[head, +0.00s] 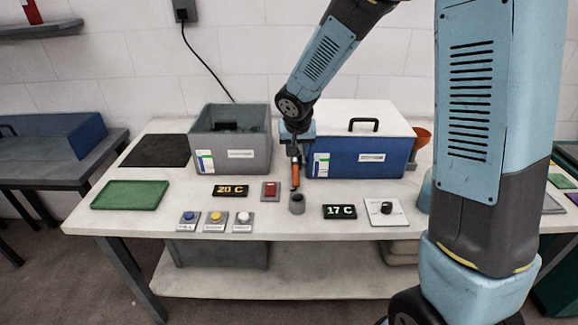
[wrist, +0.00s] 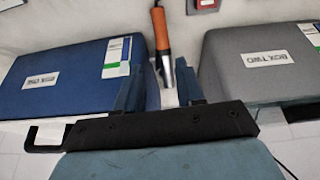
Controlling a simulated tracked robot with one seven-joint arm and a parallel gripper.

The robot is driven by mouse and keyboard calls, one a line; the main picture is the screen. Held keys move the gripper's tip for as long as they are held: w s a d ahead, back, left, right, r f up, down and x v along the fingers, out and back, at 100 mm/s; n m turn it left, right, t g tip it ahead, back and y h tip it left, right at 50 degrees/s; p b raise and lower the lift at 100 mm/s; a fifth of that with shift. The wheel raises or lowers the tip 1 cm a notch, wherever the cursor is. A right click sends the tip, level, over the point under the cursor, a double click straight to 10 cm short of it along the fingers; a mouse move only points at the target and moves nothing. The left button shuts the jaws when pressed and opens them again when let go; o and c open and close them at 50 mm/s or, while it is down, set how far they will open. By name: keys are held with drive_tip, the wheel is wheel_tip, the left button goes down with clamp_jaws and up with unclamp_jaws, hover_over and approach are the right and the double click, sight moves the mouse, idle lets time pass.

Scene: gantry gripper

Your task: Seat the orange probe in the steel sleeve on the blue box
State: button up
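The orange probe (head: 295,172) is in the gap between the two boxes, just behind a grey cylinder. In the wrist view the probe (wrist: 160,36) has an orange handle, a dark end at the top and a silvery part running towards my gripper. My gripper (head: 294,150) is over this gap. In the wrist view its fingers (wrist: 160,78) lie on either side of the silvery part; I cannot tell whether they press on it. The blue box (head: 357,150) is right of the probe. The grey steel-looking cylinder (head: 297,204) stands on the table; I see no sleeve on the blue box.
A grey open box (head: 230,160) is left of my gripper. In front are a red switch (head: 271,191), a 20 C display (head: 231,191), a 17 C display (head: 340,212), a knob plate (head: 385,212) and several buttons. A green tray (head: 130,195) lies at left.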

sight(295, 170)
drive_tip(key=shift+a+x, duration=0.1)
drive_tip(key=shift+x, duration=3.45)
drive_tip(key=shift+a+x, duration=0.15)
drive_tip(key=shift+x, duration=3.45)
drive_tip(key=shift+s, duration=0.15)
clamp_jaws()
